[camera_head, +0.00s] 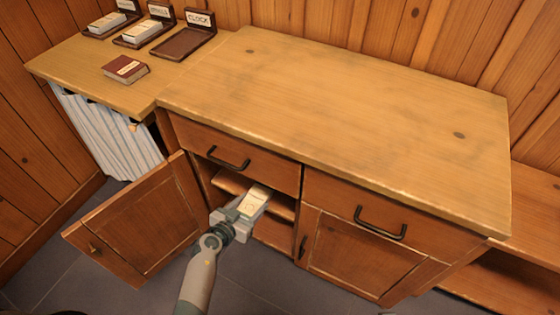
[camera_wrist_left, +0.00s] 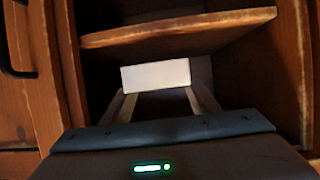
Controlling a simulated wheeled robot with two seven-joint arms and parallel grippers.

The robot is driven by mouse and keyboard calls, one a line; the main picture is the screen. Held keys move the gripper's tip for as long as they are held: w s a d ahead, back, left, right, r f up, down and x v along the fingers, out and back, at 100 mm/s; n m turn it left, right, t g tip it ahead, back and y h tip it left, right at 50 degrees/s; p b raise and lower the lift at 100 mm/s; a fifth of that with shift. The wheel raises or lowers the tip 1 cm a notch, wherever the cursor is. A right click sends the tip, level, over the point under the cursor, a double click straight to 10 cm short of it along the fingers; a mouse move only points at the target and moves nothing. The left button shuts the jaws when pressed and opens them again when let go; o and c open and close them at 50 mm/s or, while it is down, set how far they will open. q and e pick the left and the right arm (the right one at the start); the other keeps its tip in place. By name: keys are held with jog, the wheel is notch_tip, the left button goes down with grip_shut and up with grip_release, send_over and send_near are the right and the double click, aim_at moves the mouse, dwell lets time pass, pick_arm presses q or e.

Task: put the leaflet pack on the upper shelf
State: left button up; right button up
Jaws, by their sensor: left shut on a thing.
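My left gripper (camera_head: 244,212) is shut on a pale, cream-white leaflet pack (camera_head: 257,198) at the open left compartment of the cabinet. In the head view the pack overlaps the front of the upper shelf (camera_head: 231,183) and covers part of its edge. The left wrist view shows the white end of the pack (camera_wrist_left: 156,76) between the two fingers, with a shelf board (camera_wrist_left: 180,32) close by, apart from it in the picture. I cannot tell how far inside the pack reaches. My right gripper is in neither view.
The cabinet door (camera_head: 140,222) stands open to the left of my arm. A drawer with a dark handle (camera_head: 229,160) sits above the opening. The right door (camera_head: 365,260) is shut. A dark red pack (camera_head: 125,68) and labelled holders (camera_head: 187,40) are on the left counter. The main top is bare.

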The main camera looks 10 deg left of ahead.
aim_at(249, 195)
pick_arm(q)
jog(key=shift+r, duration=0.1)
